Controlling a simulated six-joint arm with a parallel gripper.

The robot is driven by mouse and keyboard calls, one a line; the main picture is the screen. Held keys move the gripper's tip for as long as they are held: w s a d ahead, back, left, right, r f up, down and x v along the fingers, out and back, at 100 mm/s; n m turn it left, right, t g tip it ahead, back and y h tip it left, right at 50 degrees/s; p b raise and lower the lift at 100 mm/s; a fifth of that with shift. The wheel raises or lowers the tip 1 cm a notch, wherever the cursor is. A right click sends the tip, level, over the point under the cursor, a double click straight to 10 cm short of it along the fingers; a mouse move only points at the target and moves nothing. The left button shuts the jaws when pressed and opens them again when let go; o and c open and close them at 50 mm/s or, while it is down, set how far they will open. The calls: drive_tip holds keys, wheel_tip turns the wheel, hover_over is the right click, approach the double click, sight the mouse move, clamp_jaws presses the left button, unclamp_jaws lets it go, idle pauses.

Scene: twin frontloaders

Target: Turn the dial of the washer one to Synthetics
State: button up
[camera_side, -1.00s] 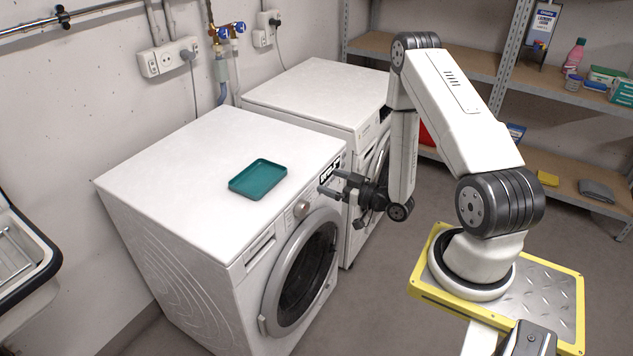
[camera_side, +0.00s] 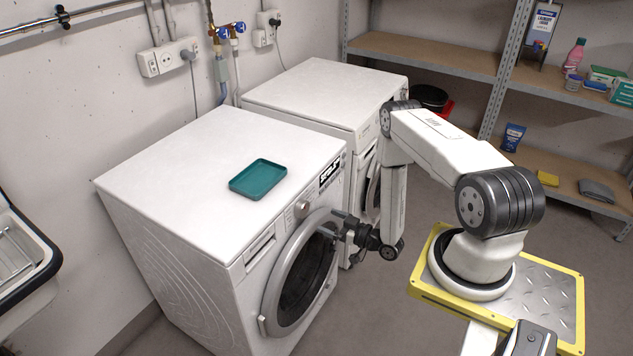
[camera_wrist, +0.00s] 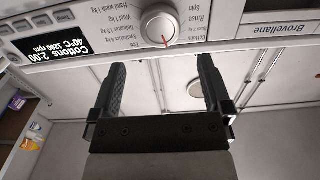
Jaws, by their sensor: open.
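The near white washer (camera_side: 190,165) faces right, with its round door (camera_side: 300,270) closed. Its silver dial (camera_side: 302,209) is on the front panel and also shows in the wrist view (camera_wrist: 157,25). A red mark on the dial faces the lower right there. The washer display (camera_wrist: 52,38) appears upside down and reads Cottons 2:00, 40°C, 1200 rpm. My gripper (camera_side: 334,224) is open and empty in front of the door's upper part, below and right of the dial. In the wrist view its two fingers (camera_wrist: 162,72) point toward the panel, apart from the dial.
A second white machine (camera_side: 318,92) stands behind the near one. A teal tray (camera_side: 258,179) lies on the near washer's top. A detergent drawer (camera_side: 260,249) is left of the dial. Shelves (camera_side: 450,55) stand at the back right. The floor between washer and my base is clear.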

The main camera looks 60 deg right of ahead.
sight(306, 211)
drive_tip(key=shift+w, duration=0.1)
drive_tip(key=shift+w, duration=3.8)
drive_tip(key=c, duration=1.1)
drive_tip(key=shift+m, duration=0.4)
drive_tip(key=m, duration=1.1)
drive_tip(key=shift+s+a, duration=0.1)
drive_tip(key=shift+a, duration=0.05)
